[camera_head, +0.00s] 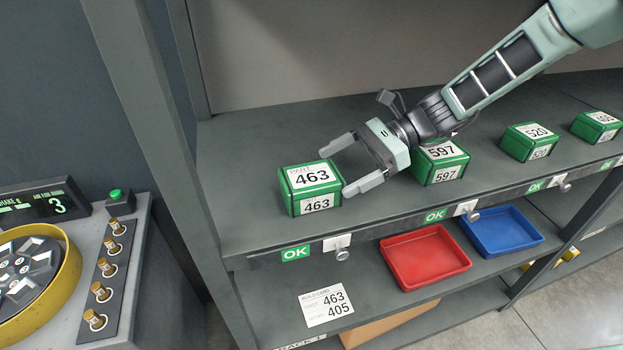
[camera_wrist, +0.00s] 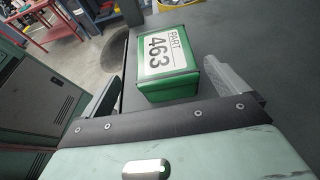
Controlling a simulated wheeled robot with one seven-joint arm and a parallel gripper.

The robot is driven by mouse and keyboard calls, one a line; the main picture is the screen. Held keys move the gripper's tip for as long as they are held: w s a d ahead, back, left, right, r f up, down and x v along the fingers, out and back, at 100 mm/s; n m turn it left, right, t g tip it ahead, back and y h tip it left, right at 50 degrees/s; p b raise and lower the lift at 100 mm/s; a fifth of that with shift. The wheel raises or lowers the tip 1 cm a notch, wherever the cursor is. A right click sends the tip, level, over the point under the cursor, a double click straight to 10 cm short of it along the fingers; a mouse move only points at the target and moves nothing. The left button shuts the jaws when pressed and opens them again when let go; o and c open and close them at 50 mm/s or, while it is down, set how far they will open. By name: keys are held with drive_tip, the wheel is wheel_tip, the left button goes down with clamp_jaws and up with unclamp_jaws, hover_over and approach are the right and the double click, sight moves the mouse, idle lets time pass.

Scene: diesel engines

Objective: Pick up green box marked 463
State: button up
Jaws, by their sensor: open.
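The green box marked 463 (camera_head: 312,188) sits on the grey upper shelf at its left end, with white labels on its top and front. My gripper (camera_head: 334,169) is open and comes in from the right. Its two fingertips are at the right side of the box, one toward the back and one near the front right corner. In the wrist view the same box (camera_wrist: 165,65) stands between the two open fingers, beyond the palm. I cannot tell whether the fingers touch it.
A green box marked 597 (camera_head: 440,162) stands right behind my gripper. Boxes marked 520 (camera_head: 530,141) and another green box (camera_head: 596,126) stand farther right. A red tray (camera_head: 425,257) and a blue tray (camera_head: 503,231) are on the lower shelf. A post (camera_head: 160,130) rises left of the box.

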sight(317, 174)
drive_tip(key=shift+s+a+f, duration=0.2)
drive_tip(key=shift+a, duration=0.35)
drive_tip(key=a+p, duration=0.3)
drive_tip(key=a, duration=0.1)
drive_tip(key=shift+s+f, duration=0.3)
drive_tip(key=shift+f, duration=0.05)
drive_tip(key=shift+s+a+f, duration=0.1)
drive_tip(key=shift+a+f, duration=0.3)
drive_tip(key=shift+a, duration=0.15)
drive_tip(key=c, duration=1.2)
drive_tip(key=shift+c, duration=1.1)
drive_tip(key=shift+r, duration=0.2)
